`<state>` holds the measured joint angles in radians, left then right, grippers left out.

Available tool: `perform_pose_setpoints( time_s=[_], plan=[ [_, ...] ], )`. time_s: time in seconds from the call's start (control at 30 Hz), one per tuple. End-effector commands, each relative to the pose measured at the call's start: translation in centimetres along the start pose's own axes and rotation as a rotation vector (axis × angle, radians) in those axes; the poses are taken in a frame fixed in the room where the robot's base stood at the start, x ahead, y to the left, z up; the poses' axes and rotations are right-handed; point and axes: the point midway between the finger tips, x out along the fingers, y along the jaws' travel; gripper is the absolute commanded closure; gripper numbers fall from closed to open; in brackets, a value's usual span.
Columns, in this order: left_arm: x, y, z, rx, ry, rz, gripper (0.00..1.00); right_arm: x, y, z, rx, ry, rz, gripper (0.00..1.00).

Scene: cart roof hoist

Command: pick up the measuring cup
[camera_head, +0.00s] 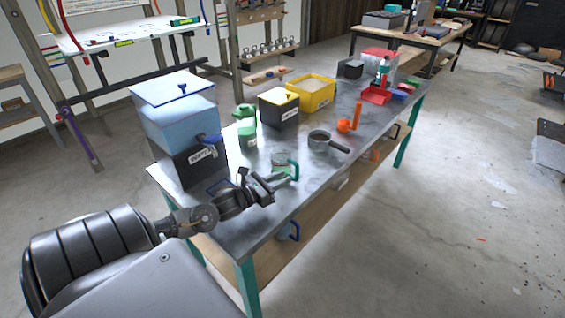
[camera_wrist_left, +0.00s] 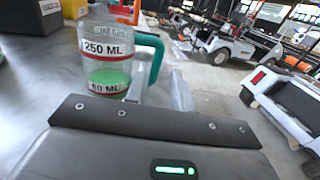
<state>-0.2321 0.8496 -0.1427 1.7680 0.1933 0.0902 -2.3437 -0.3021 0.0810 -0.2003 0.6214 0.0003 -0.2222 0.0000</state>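The measuring cup (camera_head: 281,158) stands upright on the metal-topped table (camera_head: 300,192), near its left end in the head view. In the left wrist view, the cup (camera_wrist_left: 104,62) is clear, with red-banded 250 ML and 60 ML marks, green contents low inside and a teal handle (camera_wrist_left: 154,50). My left gripper (camera_head: 287,179) is at the handle side of the cup. In the left wrist view its two fingers (camera_wrist_left: 162,90) are apart, one on each side of the handle's lower part. I cannot tell whether they touch it. My right gripper is not in view.
A blue-lidded bin (camera_head: 172,115) stands left of the cup. A green jug (camera_head: 246,128), a black box (camera_head: 278,112) and a yellow bin (camera_head: 318,97) stand behind. A grey saucepan (camera_head: 321,143) and an orange scoop (camera_head: 346,126) are to the right. Bare tabletop lies in front.

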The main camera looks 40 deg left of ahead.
Motion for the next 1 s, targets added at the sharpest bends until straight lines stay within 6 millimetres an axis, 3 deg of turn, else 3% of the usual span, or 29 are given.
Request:
perform_pose_setpoints(
  time_s=[0.27, 0.6, 0.9, 1.0],
  plan=[
    [1.1, 0.0, 0.0, 0.000, -0.001, 0.000, 0.76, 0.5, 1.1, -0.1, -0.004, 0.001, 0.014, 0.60],
    [5.5, 0.3, 0.0, -0.001, -0.002, 0.001, 0.76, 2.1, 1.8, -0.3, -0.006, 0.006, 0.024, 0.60],
    [6.0, 0.3, 0.1, -0.001, 0.000, -0.001, 0.76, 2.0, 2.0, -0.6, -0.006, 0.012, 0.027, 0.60],
    [6.0, 0.3, 0.1, -0.001, 0.000, -0.001, 0.87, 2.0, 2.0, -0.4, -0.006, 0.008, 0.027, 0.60]
  ],
)
